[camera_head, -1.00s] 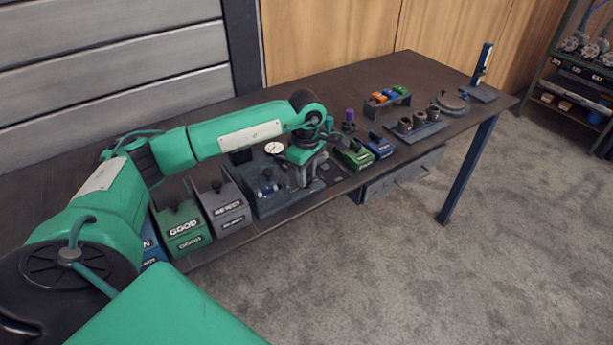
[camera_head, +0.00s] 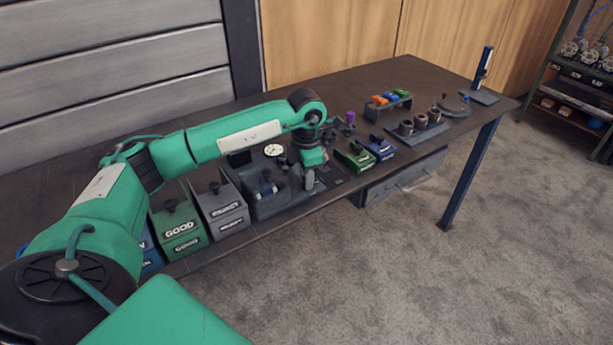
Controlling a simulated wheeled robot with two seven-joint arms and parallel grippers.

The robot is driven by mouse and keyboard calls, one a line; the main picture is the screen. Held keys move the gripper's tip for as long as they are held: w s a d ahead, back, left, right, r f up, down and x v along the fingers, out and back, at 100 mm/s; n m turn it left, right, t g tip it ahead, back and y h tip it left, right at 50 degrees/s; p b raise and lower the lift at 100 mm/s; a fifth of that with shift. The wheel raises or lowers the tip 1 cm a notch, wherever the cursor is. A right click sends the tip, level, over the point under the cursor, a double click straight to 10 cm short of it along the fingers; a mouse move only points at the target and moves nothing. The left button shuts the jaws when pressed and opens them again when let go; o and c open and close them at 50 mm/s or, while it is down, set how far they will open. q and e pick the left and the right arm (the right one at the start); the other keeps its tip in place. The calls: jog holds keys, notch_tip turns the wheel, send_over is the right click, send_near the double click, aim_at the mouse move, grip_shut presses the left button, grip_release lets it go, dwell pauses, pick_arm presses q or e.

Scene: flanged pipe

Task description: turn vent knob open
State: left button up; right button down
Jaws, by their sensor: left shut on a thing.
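The dark test fixture (camera_head: 283,203) stands at the table's front edge, with a round white gauge (camera_head: 274,150) at its back. My left gripper (camera_head: 310,176) reaches down at the fixture's right end and is shut on the vent knob there. The knob itself is hidden by the gripper and wrist, so its angle cannot be told. A small grey upright part shows just below the green gripper body. My right gripper is not in view.
A green GOOD bin (camera_head: 180,228) and a grey bin (camera_head: 222,207) stand left of the fixture. Small green (camera_head: 355,158) and blue (camera_head: 378,147) bins are to its right. A purple-topped part (camera_head: 350,118) stands behind.

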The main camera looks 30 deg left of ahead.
pick_arm(q)
jog(key=shift+n, duration=1)
jog(key=shift+r+n, duration=0.1)
jog(key=shift+n, duration=0.2)
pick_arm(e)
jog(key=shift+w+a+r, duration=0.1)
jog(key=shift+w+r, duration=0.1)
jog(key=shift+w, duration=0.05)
pick_arm(q)
jog(key=shift+n, duration=0.3)
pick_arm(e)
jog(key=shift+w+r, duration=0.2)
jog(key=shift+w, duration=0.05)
pick_arm(q)
jog(key=o, duration=1)
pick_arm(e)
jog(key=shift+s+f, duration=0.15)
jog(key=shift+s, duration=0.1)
